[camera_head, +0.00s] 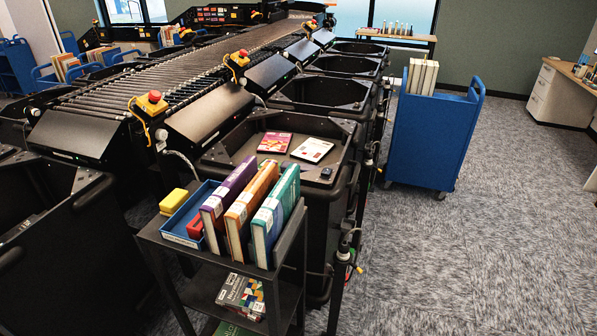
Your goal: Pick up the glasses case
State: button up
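I cannot tell for sure which thing is the glasses case. A small red object (195,229) lies in the front part of a shallow blue tray (178,236) on the cart top, partly hidden by the books beside it; its shape may fit a case. A small dark object (326,173) lies at the right in the nearest black bin, too small to make out. My gripper is not in view, so nothing shows of its state.
A purple book (229,190), an orange book (252,205) and a teal book (275,215) stand upright on the dark cart (291,250), right of the tray. A yellow block (173,202) sits behind the tray. Two flat books lie in the bin (240,150). Open carpet lies right.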

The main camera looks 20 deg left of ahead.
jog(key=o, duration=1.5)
